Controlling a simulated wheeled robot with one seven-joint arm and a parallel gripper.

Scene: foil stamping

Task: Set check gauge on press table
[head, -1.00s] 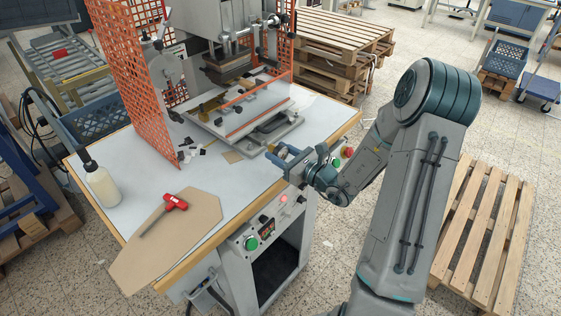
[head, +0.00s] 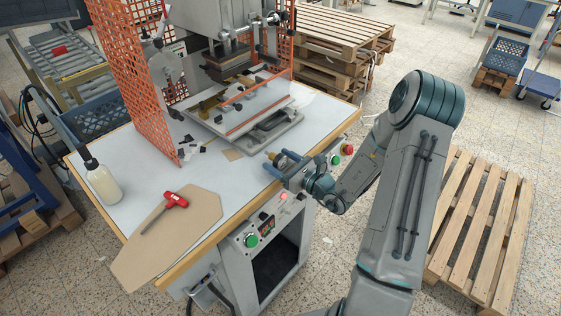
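My gripper (head: 275,163) is over the front right edge of the white worktop (head: 240,180), with its blue fingers pointing left, towards the press. A small brass-coloured piece (head: 272,156), which looks like the check gauge, sits between the fingertips. It is small and partly hidden by the fingers. The press table (head: 282,132), a grey plate under the press head, lies beyond and to the left of the gripper, apart from it. The press head (head: 228,65) is above the back of this table.
An orange mesh guard (head: 140,75) stands left of the press. Dark scraps and a tan square (head: 233,154) lie before it. A red hammer (head: 174,200) on cardboard (head: 190,225) and a white bottle (head: 102,183) are at the left. Buttons (head: 347,149) line the front edge.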

